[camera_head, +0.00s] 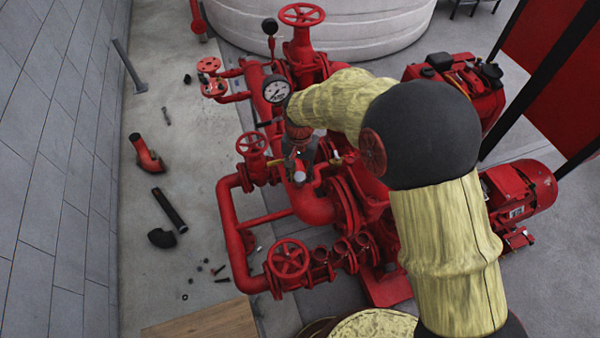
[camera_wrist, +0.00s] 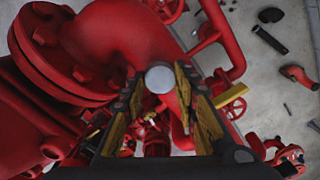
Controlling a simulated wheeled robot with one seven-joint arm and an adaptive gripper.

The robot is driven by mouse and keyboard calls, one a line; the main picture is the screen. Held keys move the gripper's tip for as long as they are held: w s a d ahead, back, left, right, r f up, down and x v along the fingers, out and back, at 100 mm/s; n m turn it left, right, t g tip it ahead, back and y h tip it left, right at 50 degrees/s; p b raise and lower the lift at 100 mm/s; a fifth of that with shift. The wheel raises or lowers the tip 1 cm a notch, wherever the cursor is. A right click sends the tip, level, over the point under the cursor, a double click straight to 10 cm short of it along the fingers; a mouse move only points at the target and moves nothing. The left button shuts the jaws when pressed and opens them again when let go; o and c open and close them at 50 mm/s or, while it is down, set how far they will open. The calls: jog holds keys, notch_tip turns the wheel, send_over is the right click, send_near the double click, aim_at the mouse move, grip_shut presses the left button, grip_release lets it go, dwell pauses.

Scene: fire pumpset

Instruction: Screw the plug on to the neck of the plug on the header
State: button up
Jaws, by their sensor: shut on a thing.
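The plug is a round, light grey piece (camera_wrist: 160,78) between my fingertips in the wrist view. In the head view it shows as a small pale spot (camera_head: 299,177) just below my gripper (camera_head: 300,160), over the red header pipe (camera_head: 314,204). My gripper (camera_wrist: 160,85) is shut on the plug, with a yellow-padded finger on each side. The big curved red pipe (camera_wrist: 130,35) lies right behind the plug in the wrist view. The neck is hidden, so I cannot tell whether the plug touches it.
A pressure gauge (camera_head: 276,90) and a red handwheel valve (camera_head: 252,144) stand close to my gripper. A red elbow (camera_head: 147,155), a black pipe (camera_head: 169,210) and small fittings lie on the floor at left. A red motor (camera_head: 521,188) stands at right.

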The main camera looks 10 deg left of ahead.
grip_shut()
jog(key=m, duration=0.4)
jog(key=shift+m, duration=0.3)
jog(key=shift+m, duration=0.3)
jog(key=m, duration=0.4)
jog(key=shift+m, duration=0.8)
jog(key=m, duration=0.3)
